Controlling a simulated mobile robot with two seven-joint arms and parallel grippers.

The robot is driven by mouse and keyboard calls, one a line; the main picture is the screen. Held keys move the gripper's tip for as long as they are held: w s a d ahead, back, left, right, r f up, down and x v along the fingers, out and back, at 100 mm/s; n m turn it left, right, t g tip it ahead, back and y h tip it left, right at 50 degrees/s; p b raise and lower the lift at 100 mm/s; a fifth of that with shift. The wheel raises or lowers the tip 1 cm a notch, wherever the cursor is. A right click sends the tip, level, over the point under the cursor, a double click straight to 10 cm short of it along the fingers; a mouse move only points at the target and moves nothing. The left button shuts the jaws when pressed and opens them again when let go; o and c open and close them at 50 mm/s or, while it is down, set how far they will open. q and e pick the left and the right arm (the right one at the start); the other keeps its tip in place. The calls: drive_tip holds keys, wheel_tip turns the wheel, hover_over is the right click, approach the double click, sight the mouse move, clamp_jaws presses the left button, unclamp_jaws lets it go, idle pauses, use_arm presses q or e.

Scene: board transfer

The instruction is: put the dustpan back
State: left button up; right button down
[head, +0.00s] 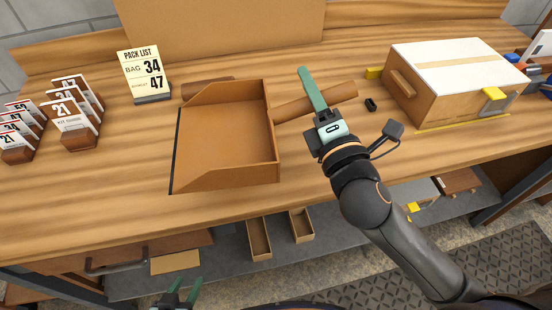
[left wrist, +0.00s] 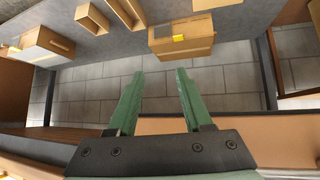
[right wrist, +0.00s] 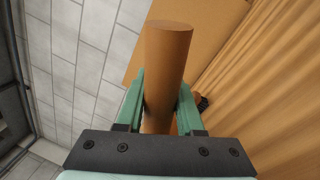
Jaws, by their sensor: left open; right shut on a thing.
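The brown dustpan (head: 228,140) is at the middle-left of the bench in the head view, its open edge facing left and its handle (head: 340,92) pointing right. My right gripper (head: 318,98) is shut on the handle; the right wrist view shows the round handle (right wrist: 167,60) between both green fingers. I cannot tell whether the pan touches the bench top. My left gripper (head: 180,293) is low at the bottom edge of the head view. In the left wrist view its fingers (left wrist: 160,95) are apart with nothing between them.
A pack list sign (head: 144,75) and number-card holders (head: 78,115) stand at the left. A white-topped wooden box (head: 445,75) is at the right, with a small black item (head: 371,105) beside it. Open cartons (head: 259,240) sit on the shelf below. A brown cylinder (head: 208,87) lies behind the pan.

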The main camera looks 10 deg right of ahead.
drive_tip(key=w+d+f+b, duration=0.1)
drive_tip(key=w+d+f, duration=0.1)
drive_tip(key=d+f, duration=0.1)
drive_tip(key=w+d+f+y+b, duration=0.1)
drive_tip(key=w+d+f+b, duration=0.1)
drive_tip(key=d+f, duration=0.1)
drive_tip(key=w+d+f+y+b, duration=0.1)
drive_tip(key=w+d+f, duration=0.1)
drive_tip(key=d+f, duration=0.1)
drive_tip(key=shift+w+d+f+n+g+b, duration=0.1)
drive_tip(key=shift+f+n+g+b, duration=0.1)
drive_tip(key=shift+f, duration=0.25)
drive_tip(key=shift+d+f+n+g+b, duration=0.1)
drive_tip(key=shift+f+n, duration=0.1)
drive_tip(key=shift+f, duration=0.25)
use_arm(q)
drive_tip(key=shift+h, duration=0.4)
drive_tip(key=d+f, duration=0.1)
drive_tip(key=w+d+f, duration=0.1)
drive_tip(key=f, duration=0.1)
drive_tip(key=shift+w+d+f, duration=0.15)
drive_tip(key=shift+d, duration=0.15)
use_arm(e)
drive_tip(key=shift+f, duration=0.4)
drive_tip(key=shift+f, duration=0.2)
drive_tip(key=c, duration=0.5)
unclamp_jaws()
drive_tip(key=shift+c, duration=0.2)
use_arm(q)
drive_tip(key=shift+a, duration=0.1)
